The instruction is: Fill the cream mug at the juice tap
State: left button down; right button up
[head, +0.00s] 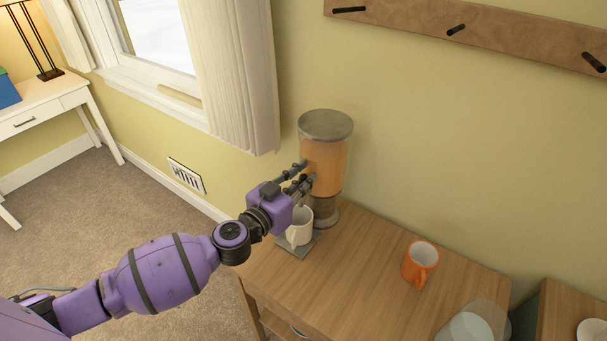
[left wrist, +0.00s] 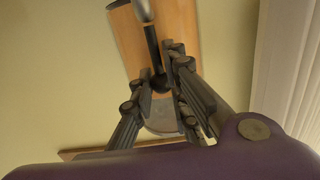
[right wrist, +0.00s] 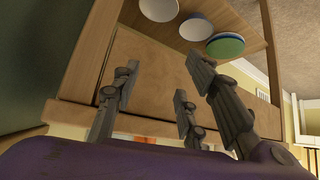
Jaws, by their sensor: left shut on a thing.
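The juice dispenser (head: 324,150), a clear cylinder of orange juice with a grey lid, stands at the wooden table's back left corner. The cream mug (head: 300,229) stands upright on the grey drip tray (head: 301,246) at its foot. My left gripper (head: 305,178) is at the dispenser's front, above the mug. In the left wrist view its fingers are closed around a dark tap lever (left wrist: 157,62). The fingers hide the spout in the head view, and I cannot see into the mug well enough to tell its contents. My right gripper (right wrist: 155,105) is open and empty, low near a wooden shelf.
An orange mug (head: 420,262) stands right of the dispenser on the wooden table (head: 345,290). A clear glass vessel (head: 476,325) is at the front right edge. A peg rail (head: 480,35) is on the wall above. Bowls (right wrist: 226,45) show in the right wrist view.

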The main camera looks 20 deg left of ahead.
pick_arm(q)
jog(key=shift+w+a+r, duration=0.1)
jog(key=shift+a+r, duration=0.05)
jog(key=shift+r, duration=0.05)
pick_arm(e)
jog(key=shift+w+a+r, duration=0.1)
jog(key=shift+a, duration=0.05)
